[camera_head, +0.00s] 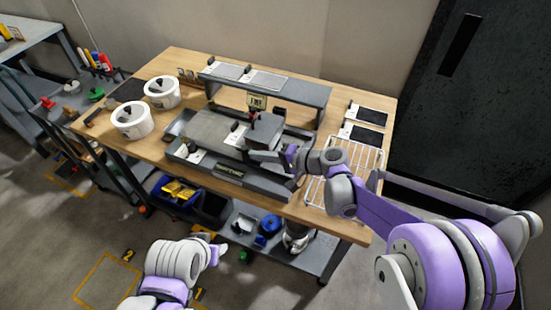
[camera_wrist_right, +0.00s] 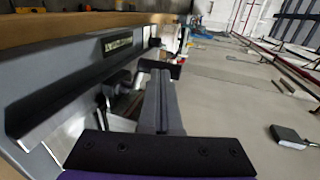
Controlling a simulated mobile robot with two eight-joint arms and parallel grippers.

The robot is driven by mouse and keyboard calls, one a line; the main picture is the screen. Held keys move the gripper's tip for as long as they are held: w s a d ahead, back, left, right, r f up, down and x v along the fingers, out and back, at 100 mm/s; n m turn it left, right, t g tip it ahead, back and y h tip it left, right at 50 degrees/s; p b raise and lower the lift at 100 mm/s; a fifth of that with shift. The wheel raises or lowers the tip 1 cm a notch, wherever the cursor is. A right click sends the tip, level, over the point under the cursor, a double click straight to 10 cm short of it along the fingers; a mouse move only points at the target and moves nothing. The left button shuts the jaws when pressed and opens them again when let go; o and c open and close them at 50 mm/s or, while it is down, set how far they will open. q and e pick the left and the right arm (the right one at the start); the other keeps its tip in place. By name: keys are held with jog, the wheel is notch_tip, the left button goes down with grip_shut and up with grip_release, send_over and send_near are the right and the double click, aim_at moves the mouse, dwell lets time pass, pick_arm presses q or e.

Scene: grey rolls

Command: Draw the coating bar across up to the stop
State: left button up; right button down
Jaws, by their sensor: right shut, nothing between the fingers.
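The grey coating machine (camera_head: 222,172) stands on the wooden table, with a flat grey bed (camera_head: 205,128) and a label plate on its front. A small dark upright part with a red piece (camera_head: 254,114) stands at the bed's back right. I cannot tell the coating bar or the stop apart for sure. My right gripper (camera_head: 258,155) is shut and empty over the right part of the machine, partly hiding it. In the right wrist view its shut fingers (camera_wrist_right: 160,72) point along the machine's front panel (camera_wrist_right: 80,72). My left gripper (camera_head: 218,253) hangs low in front of the table; its jaws are unclear.
A grey raised shelf (camera_head: 285,89) with pale sheets stands behind the machine. A white wire rack (camera_head: 345,165) and dark panels (camera_head: 368,115) lie at right.

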aim_at(245, 151)
jog(key=shift+w+a, duration=0.25)
jog(key=shift+a, duration=0.45)
jog(key=shift+w+a, duration=0.2)
jog(key=shift+a, duration=0.55)
jog(key=shift+w+a, duration=0.25)
jog(key=shift+a, duration=0.45)
jog(key=shift+d, duration=0.15)
jog(key=d, duration=0.1)
jog(key=s+d, duration=0.1)
jog(key=d, duration=0.1)
jog(key=shift+s+d, duration=0.15)
jog(key=shift+d, duration=0.15)
jog(key=s+d+f+n+h, duration=0.1)
jog(key=s+d+h, duration=0.6)
jog(key=s+d, duration=0.5)
jog(key=s+d+f+n+h, duration=0.2)
jog(key=s+d+h, duration=0.4)
jog(key=s+d, duration=0.7)
jog(key=shift+s+d+n+t+h+p, duration=0.3)
jog(key=shift+d+t+h+p, duration=0.1)
jog(key=shift+d, duration=0.85)
